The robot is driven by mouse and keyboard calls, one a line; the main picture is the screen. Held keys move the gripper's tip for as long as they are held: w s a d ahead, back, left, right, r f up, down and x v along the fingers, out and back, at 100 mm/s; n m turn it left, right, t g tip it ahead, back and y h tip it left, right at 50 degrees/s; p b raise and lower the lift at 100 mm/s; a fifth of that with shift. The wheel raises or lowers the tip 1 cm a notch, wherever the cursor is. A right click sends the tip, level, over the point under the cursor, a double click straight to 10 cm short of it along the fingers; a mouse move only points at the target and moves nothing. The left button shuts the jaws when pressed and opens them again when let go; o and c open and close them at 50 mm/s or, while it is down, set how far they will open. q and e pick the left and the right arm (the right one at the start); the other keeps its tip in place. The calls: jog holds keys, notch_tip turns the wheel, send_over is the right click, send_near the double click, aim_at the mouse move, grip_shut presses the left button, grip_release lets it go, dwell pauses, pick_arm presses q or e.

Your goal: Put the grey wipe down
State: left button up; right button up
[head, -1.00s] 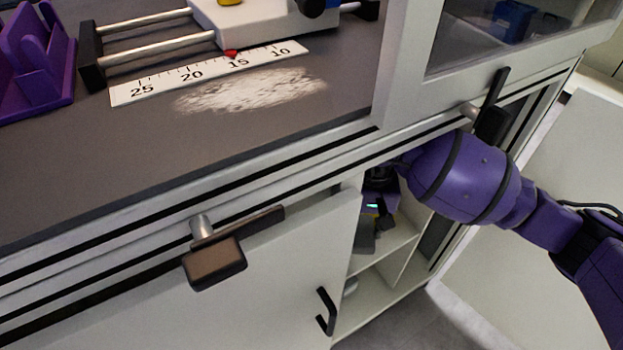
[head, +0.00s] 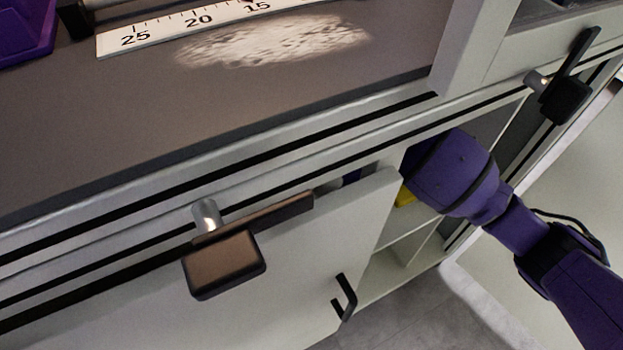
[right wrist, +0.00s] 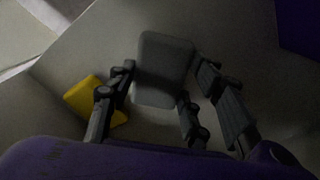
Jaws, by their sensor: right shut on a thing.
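The grey wipe (right wrist: 163,58) is a flat, rounded grey block between the fingers of my right gripper (right wrist: 166,78) in the right wrist view. The gripper is shut on it, inside a dim cabinet compartment; I cannot tell whether the wipe touches the surface. In the head view my right arm reaches into the open cabinet below the worktop, and its gripper and the wipe are hidden there. My left gripper is out of view.
A yellow item (right wrist: 94,99) lies left of the wipe, close to a finger; it also shows in the head view (head: 405,195). The cabinet door (head: 330,250) borders the opening on the left. White powder (head: 275,40) and a ruler (head: 170,28) are on the worktop (head: 130,125).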

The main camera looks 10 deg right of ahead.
jog(key=shift+f, duration=0.6)
jog(key=shift+f, duration=0.15)
jog(key=o, duration=1)
notch_tip(320, 180, up, 7)
jog(key=shift+r+p, duration=0.15)
jog(key=shift+p, duration=0.7)
jog(key=shift+r, duration=0.3)
